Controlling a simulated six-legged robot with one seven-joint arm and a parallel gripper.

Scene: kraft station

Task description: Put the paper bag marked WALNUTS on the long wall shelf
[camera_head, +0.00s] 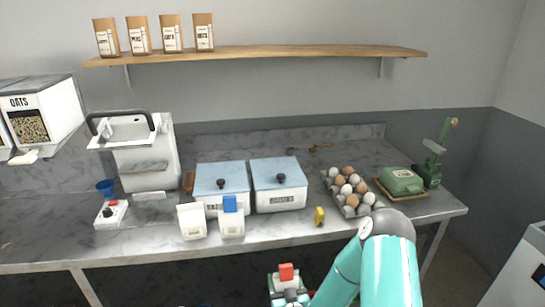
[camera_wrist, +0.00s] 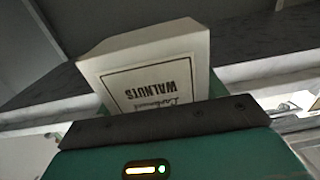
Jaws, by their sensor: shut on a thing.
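The pale paper bag marked WALNUTS (camera_wrist: 150,62) shows in the wrist view, its label upside down. My gripper (camera_wrist: 165,122) is shut on it, with the dark jaw across the label's near edge. In the head view my gripper (camera_head: 288,295) is at the bottom middle, in front of the counter and low; a pale, red-topped piece there seems to be the bag, mostly cut off or hidden. The long wall shelf (camera_head: 300,53) is a wooden board high on the back wall, well above and beyond my gripper.
Several brown labelled bags (camera_head: 171,34) stand at the shelf's left end; its middle and right are bare. An OATS dispenser (camera_head: 40,110) hangs left.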

